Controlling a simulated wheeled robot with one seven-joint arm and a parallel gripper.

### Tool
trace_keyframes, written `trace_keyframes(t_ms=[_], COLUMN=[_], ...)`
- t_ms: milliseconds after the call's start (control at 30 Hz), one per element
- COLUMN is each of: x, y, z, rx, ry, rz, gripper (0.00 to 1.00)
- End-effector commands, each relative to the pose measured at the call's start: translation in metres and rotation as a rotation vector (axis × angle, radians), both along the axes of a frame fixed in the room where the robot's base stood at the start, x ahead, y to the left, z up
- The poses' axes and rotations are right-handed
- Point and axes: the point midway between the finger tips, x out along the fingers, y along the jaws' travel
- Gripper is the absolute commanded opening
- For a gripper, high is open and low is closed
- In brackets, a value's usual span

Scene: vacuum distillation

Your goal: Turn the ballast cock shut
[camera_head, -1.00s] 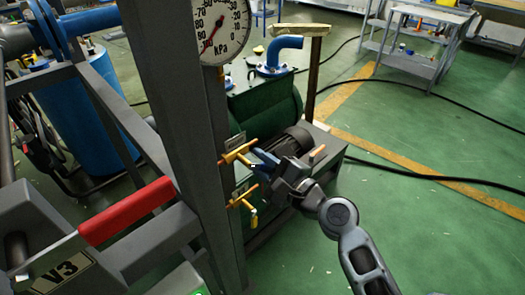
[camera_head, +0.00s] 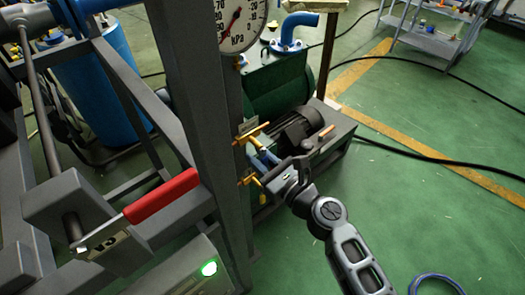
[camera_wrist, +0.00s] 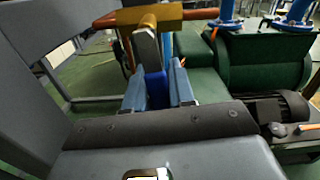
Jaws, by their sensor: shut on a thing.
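Two brass cocks stick out of the grey post, one above the other. The upper cock (camera_head: 253,132) has a small plate beside it, too small to read. In the wrist view, my gripper (camera_wrist: 158,88) is shut on a flat grey-tan lever hanging below a brass cock body (camera_wrist: 150,17). This looks like the upper cock. The lever's lower end is hidden between the fingers.
A pressure gauge (camera_head: 240,22) is above on the post (camera_head: 203,90). A green pump (camera_head: 280,85) with a dark motor stands behind my gripper.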

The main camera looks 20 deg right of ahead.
Motion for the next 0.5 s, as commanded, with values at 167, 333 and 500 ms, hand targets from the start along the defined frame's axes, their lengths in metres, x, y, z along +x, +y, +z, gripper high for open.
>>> trace_keyframes(t_ms=[167,333,500], x=[-0.0021,-0.0026,-0.0028], y=[0.0029,0.0046,0.0052], z=[-0.0016,-0.0019,-0.0023], rx=[0.064,0.096,0.107], ry=[0.025,0.034,0.038], rz=[-0.001,-0.001,0.0], gripper=[0.0,0.0,0.0])
